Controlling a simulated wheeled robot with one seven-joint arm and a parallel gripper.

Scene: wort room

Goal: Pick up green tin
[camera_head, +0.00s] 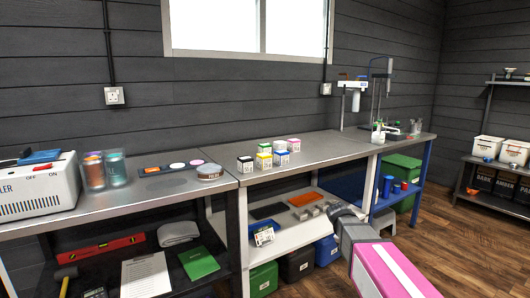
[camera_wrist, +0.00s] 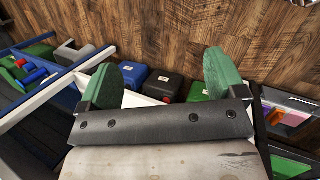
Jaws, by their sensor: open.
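Several small boxy tins stand in a cluster on the middle metal bench in the head view. The green tin (camera_head: 265,147) appears to be the one at the back left of the cluster, behind a yellow tin (camera_head: 264,161). It is small and partly hidden. My gripper (camera_wrist: 162,80) shows in the wrist view with its two green fingertips wide apart and nothing between them. In the head view my arm reaches in at lower right, below the bench top and away from the tins. I cannot make out a green tin in the wrist view.
Blue (camera_head: 281,158), white-and-black (camera_head: 245,163) and pink (camera_head: 294,145) tins stand close by. The bench top (camera_head: 330,147) is clear to their right. Storage boxes (camera_wrist: 165,83) stand beneath, near my fingers in the wrist view.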

